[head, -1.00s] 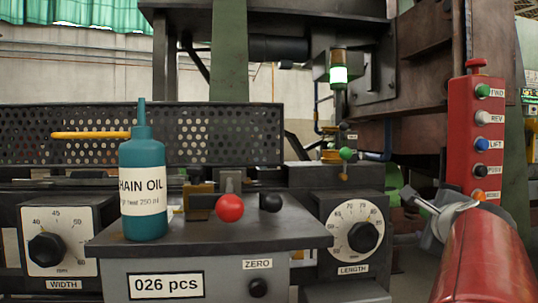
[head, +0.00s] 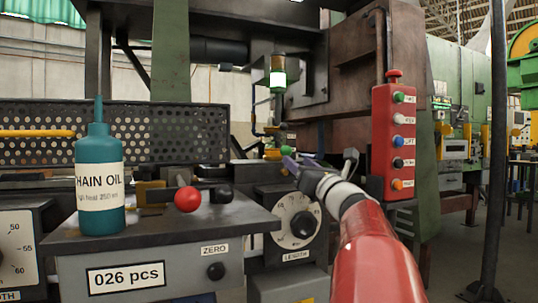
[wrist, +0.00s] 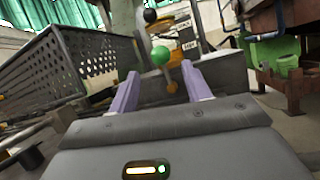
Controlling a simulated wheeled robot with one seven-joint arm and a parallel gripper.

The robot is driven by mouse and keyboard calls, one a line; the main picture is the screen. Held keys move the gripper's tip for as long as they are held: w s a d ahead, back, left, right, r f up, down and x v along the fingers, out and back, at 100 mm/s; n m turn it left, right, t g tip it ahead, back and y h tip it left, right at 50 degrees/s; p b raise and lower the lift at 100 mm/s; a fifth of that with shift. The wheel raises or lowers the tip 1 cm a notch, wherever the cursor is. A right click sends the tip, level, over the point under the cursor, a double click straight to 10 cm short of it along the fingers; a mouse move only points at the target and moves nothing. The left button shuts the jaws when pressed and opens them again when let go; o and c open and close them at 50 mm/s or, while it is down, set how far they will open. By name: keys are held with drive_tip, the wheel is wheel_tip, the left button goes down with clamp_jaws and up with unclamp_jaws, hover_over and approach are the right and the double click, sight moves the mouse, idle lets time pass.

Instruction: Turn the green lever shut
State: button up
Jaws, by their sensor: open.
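The green lever's round knob (wrist: 160,56) shows in the wrist view just ahead of my fingertips, with a yellow-orange fitting behind it. An orange knob (wrist: 171,87) sits just below it. In the head view the green lever (head: 286,150) is small, beside the machine's dark frame, just above my fingers. My gripper (wrist: 160,71) is open, with its two purple fingers apart and nothing between them that I can see as held. It also shows in the head view (head: 289,163). I cannot tell whether the fingertips reach around the green knob.
A perforated guard (wrist: 75,65) stands left of my gripper. A black knob (wrist: 150,16) and a small label stand behind the lever. The chain oil bottle (head: 99,180), a red knob (head: 188,199) and the LENGTH dial (head: 299,217) are left and below. The red button box (head: 398,143) is at right.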

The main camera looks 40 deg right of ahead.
sight(289, 154)
drive_tip(key=p+x, duration=0.2)
drive_tip(key=x, duration=0.5)
drive_tip(key=shift+w+r, duration=0.15)
drive_tip(key=shift+w, duration=0.15)
clamp_jaws()
